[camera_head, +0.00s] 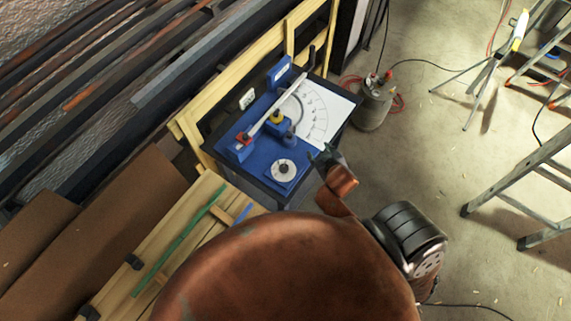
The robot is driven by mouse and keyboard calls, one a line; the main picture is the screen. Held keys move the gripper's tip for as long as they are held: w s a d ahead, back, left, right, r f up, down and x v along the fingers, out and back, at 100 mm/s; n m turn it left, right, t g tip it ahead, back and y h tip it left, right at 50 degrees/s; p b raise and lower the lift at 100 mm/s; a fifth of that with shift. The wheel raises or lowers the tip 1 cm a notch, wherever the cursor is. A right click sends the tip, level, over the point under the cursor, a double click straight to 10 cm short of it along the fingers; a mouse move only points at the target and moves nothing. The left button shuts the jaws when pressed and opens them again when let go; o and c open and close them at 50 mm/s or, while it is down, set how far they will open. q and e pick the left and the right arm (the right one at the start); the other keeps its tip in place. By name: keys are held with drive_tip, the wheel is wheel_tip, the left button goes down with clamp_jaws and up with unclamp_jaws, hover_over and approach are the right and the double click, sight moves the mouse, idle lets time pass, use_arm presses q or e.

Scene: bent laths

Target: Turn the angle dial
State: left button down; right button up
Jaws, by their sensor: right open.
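The angle dial (284,168), a round white disc with a dark centre, sits at the front of the blue bending device (240,145). A white angle chart (328,115) with marked arcs lies at the device's right. A grey lath (277,106) runs slantwise across the device, beside a yellow knob (277,117) and a red block (243,138). My right gripper (322,154) is open, to the right of the dial and apart from it in the picture. Its fingers are small and partly hidden by my rust-coloured arm. My left gripper is not in view.
A wooden rack (155,250) with a green strip (180,240) stands at the front left. Metal bars (110,55) fill the upper left. A grey canister (373,105) stands behind the chart on the right. A metal ladder (520,185) and open concrete floor lie further right.

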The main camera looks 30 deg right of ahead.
drive_tip(key=w+a+r+n+t+y, duration=0.2)
drive_tip(key=w+a+r+t, duration=0.15)
drive_tip(key=w+r, duration=0.45)
drive_tip(key=w+a+r+n+t+y, duration=0.25)
drive_tip(key=w+r+t, duration=0.3)
drive_tip(key=r, duration=0.45)
drive_tip(key=a+r+n+g+y, duration=0.45)
drive_tip(key=a+n+y, duration=0.6)
drive_tip(key=a, duration=0.45)
drive_tip(key=s+a+f+n+g+y, duration=0.2)
drive_tip(key=a+g, duration=0.1)
drive_tip(key=a, duration=0.1)
drive_tip(key=n+g+h, duration=0.1)
drive_tip(key=g+h, duration=0.8)
drive_tip(key=g, duration=0.2)
approach(285, 167)
drive_tip(key=x, duration=0.8)
drive_tip(key=shift+a+f, duration=0.15)
drive_tip(key=shift+f, duration=0.05)
